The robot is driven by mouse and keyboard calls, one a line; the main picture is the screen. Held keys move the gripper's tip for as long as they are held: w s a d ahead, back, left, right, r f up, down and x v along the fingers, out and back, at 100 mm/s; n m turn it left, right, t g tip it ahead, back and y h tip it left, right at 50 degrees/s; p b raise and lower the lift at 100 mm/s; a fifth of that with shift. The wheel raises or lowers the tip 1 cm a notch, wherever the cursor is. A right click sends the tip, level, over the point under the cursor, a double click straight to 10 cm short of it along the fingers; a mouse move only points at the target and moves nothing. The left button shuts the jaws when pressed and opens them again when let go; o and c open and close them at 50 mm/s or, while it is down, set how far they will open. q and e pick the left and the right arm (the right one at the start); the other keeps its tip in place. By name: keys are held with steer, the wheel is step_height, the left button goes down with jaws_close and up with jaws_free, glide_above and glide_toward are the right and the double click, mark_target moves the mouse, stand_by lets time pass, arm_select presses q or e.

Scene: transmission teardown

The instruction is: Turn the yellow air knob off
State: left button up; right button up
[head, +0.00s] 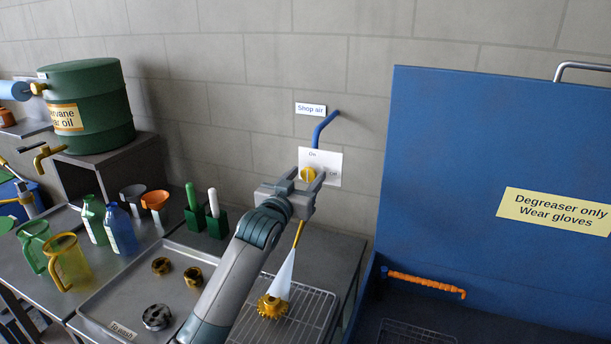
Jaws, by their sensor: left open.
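The yellow air knob (307,174) sits on a white plate (329,158) on the wall, with "On" above it and "Off" to its right. The knob seems to point up toward "On", though it is small in view. My left gripper (305,183) is open in front of the plate, one finger on each side of the knob; I cannot tell whether they touch it. A pale cone (284,273) spreads from a thin yellow nozzle (299,234) down onto a golden gear (271,306). My right gripper is out of view.
A blue pipe (323,127) runs above the plate under a "Shop air" label (310,109). A tall blue panel (450,150) stands at right. A wire rack (312,312), parts tray (108,302), bottles and jugs fill the bench at left.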

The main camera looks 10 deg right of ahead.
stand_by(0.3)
arm_select(q)
steer(key=c, duration=1)
